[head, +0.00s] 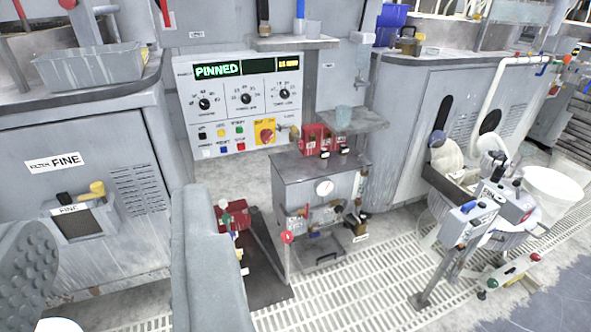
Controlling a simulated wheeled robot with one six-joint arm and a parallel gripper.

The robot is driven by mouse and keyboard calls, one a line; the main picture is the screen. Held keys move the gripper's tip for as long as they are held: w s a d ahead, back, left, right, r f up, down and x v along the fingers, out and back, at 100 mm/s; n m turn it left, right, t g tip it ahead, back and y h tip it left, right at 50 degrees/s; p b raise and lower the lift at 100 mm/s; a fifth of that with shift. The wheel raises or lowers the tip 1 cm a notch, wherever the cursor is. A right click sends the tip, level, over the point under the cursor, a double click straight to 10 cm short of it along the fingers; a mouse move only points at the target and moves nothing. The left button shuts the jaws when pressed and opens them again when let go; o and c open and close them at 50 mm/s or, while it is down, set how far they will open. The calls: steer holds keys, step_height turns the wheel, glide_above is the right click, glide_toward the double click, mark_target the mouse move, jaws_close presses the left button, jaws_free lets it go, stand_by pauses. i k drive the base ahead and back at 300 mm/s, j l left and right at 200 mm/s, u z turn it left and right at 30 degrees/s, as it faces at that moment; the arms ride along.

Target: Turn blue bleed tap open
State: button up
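I cannot make out a tap that is surely the blue bleed tap. A small blue part (542,70) shows near the white pipe at the upper right. A blue knob (468,207) sits on a grey control post at the lower right. Both are too small to tell whether they are taps or how they are turned. A grey cabinet (295,190) in the middle carries a round gauge (324,187), small fittings and a red round handle (287,237). I cannot make out my gripper in this view.
A control panel (247,104) reads PINNED. A grey machine labelled FINE (66,162) stands left. A grey upright block (207,265) and a dimpled dark pad (25,275) are close in front. Floor grating (370,290) lies open between the cabinet and the white bucket (553,188).

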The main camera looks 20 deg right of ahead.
mark_target(314, 235)
steer(key=z, duration=0.75)
